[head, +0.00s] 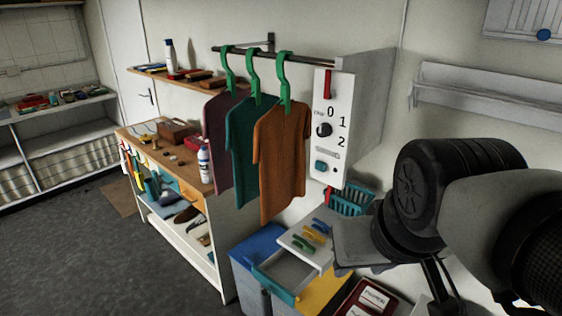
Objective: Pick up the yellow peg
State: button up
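A yellow peg (315,236) lies on a small white surface (296,246) low in the middle of the head view. A green peg (302,244) lies just in front of it and a blue peg (320,225) just behind it. My arm fills the lower right, with its grey and black links to the right of the pegs. Thin dark parts below the black joint may belong to my gripper, but I cannot make out its fingertips. I see no contact between my arm and the yellow peg.
A blue bin (257,251) and a yellow-topped bin (325,291) stand by the pegs. A teal basket (350,201) is behind. An orange shirt (282,160) hangs above, beside a switch box (331,130).

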aim_at(316, 237)
jog(key=k, duration=0.6)
jog(key=i+j+z, duration=0.3)
jog(key=i+j, duration=0.15)
jog(key=j, duration=0.15)
jog(key=i+j+z, duration=0.35)
jog(key=j, duration=0.4)
jog(key=i+j+z, duration=0.15)
jog(key=j, duration=0.25)
jog(key=i+j+z, duration=0.15)
jog(key=j, duration=0.25)
jog(key=i, duration=0.1)
